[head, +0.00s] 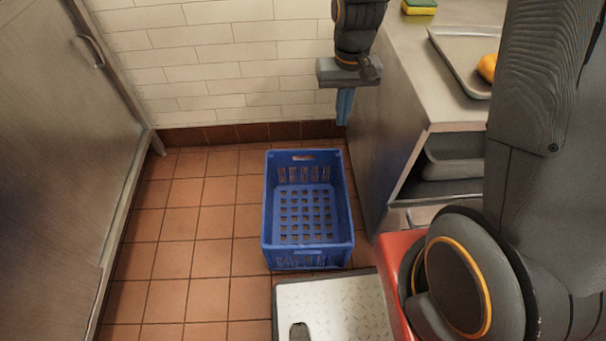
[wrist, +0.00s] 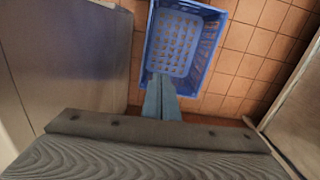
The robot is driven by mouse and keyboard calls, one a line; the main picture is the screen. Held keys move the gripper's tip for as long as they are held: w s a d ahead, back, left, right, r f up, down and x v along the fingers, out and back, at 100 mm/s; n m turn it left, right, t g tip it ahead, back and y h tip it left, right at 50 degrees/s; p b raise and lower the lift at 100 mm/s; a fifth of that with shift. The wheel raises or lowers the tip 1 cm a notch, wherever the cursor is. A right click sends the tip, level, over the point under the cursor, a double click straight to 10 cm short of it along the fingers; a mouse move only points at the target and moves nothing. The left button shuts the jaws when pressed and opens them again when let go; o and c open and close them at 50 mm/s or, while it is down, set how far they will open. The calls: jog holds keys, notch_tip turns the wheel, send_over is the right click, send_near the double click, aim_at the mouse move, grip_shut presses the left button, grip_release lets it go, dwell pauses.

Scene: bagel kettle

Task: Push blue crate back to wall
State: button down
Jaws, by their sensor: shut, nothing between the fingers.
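The blue crate (head: 303,257) is an open plastic crate with a slotted base, upright and empty on the tiled floor. A strip of floor shows between its far end and the white brick wall (head: 215,65) with its brown tile base. My gripper (head: 344,108) is shut and empty, pointing down near the wall, beyond and above the crate's far right corner. In the wrist view my gripper's blue fingers (wrist: 161,98) overlap the near end of the crate (wrist: 208,66); whether they touch it I cannot tell.
A steel counter (head: 440,100) with shelves stands close along the crate's right side, bearing a tray (head: 465,75) and a sponge (head: 420,7). A steel door (head: 50,150) is at the left. A pale textured platform (head: 335,308) lies just before the crate. Floor left of the crate is clear.

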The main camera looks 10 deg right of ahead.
jog(key=w+a+f+b, duration=0.2)
jog(key=w+f+b, duration=0.4)
jog(key=f, duration=0.9)
jog(key=w+a+f+b, duration=0.2)
jog(key=w+f+b, duration=0.4)
jog(key=f, duration=1)
jog(key=w+a+f+b, duration=0.3)
jog(key=w+f+b, duration=0.4)
jog(key=f+b, duration=0.4)
jog(key=shift+f+b, duration=0.3)
jog(key=shift+f, duration=2)
